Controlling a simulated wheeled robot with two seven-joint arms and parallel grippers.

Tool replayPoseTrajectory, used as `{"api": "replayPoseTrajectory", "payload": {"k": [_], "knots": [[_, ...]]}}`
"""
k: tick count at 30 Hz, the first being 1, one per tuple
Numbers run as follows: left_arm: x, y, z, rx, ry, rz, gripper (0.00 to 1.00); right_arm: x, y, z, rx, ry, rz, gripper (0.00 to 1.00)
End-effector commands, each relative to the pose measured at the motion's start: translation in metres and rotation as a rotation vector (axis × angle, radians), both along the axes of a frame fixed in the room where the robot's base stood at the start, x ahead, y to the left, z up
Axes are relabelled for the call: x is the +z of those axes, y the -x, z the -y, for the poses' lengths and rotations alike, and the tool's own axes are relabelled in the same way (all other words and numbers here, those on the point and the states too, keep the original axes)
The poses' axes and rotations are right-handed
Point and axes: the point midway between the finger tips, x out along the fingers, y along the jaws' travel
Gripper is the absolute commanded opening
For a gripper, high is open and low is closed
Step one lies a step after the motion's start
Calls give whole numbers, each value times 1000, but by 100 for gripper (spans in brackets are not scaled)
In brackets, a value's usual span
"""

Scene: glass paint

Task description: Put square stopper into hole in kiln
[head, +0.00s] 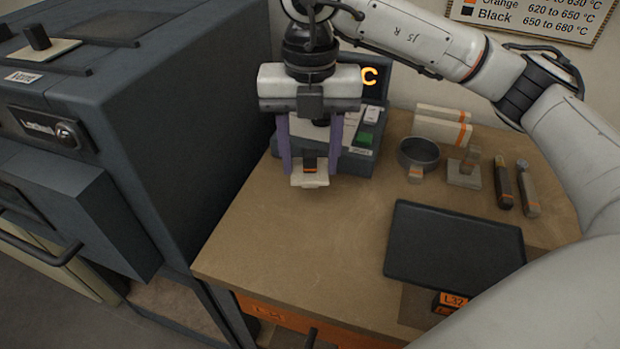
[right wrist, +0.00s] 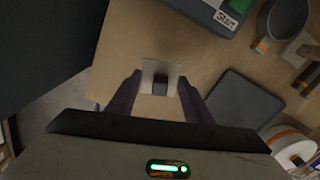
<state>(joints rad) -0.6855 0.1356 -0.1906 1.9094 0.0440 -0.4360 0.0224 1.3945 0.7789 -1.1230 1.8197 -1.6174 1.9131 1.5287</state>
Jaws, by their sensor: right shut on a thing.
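My right gripper (head: 310,160) is shut on the square stopper (head: 310,181), a pale square plate with a dark knob and an orange band. The gripper points down, with its purple fingers on either side of the knob. The stopper is over the left part of the table; I cannot tell how far above it. The right wrist view shows the pale plate (right wrist: 148,76) between the fingertips. The kiln (head: 190,90) is the large dark grey box at the left. A similar pale plate with a black knob (head: 38,38) lies on its top. I cannot make out an open hole. My left gripper is not in view.
The wooden table (head: 290,235) is clear at front left. A control box (head: 367,140) stands behind the gripper. A grey bowl (head: 418,153), pale blocks (head: 440,125), another pale stand (head: 464,175), two dark tools (head: 504,187) and a black tray (head: 455,245) are to the right.

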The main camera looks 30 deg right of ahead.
Motion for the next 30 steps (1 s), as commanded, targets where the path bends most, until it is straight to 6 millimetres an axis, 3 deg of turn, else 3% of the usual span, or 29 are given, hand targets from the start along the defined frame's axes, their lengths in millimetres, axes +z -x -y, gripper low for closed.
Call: {"api": "replayPoseTrajectory", "payload": {"k": [3, 12, 21, 30], "knots": [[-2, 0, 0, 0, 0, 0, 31, 19, -1, -1, 1, -2, 3, 23], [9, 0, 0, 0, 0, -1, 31, 45, 0, 0, 0, 1, -1, 23], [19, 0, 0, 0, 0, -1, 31, 60, 0, 0, 0, -1, -1, 23], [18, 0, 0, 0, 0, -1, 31, 59, 0, 0, 0, -1, -1, 23]]}}
